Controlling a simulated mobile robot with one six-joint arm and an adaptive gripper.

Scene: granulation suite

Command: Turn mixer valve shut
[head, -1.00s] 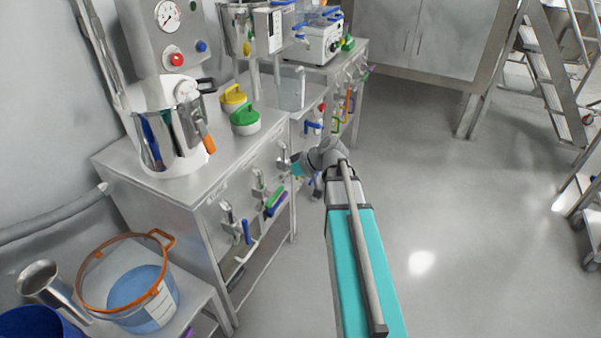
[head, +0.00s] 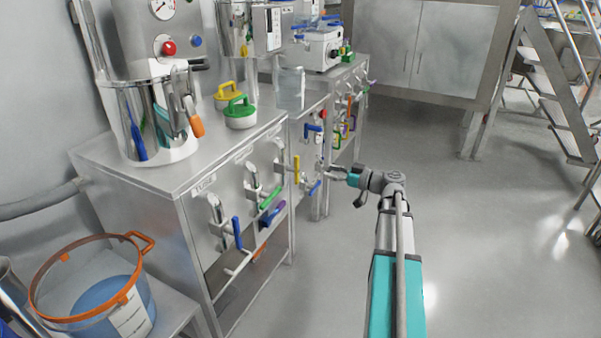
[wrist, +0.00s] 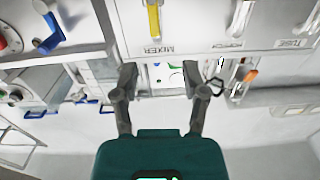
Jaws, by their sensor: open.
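The mixer valve has a yellow handle (head: 296,169) and sits at the right end of the valve row on the near steel cabinet's front. The handle looks upright in the head view. In the wrist view, which is upside down, the yellow handle (wrist: 154,18) is at the top edge beside the MIXER label (wrist: 159,50). My gripper (head: 328,173) is to the right of the handle, apart from it, with fingers toward the cabinets. In the wrist view its fingers (wrist: 160,78) are spread with nothing between them.
Valves with green (head: 271,197) and blue (head: 237,232) handles are left of the yellow one. Another cabinet with blue levers (head: 314,187) stands behind my gripper. An orange-rimmed tub (head: 92,290) is at lower left. The floor (head: 470,230) to the right is clear.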

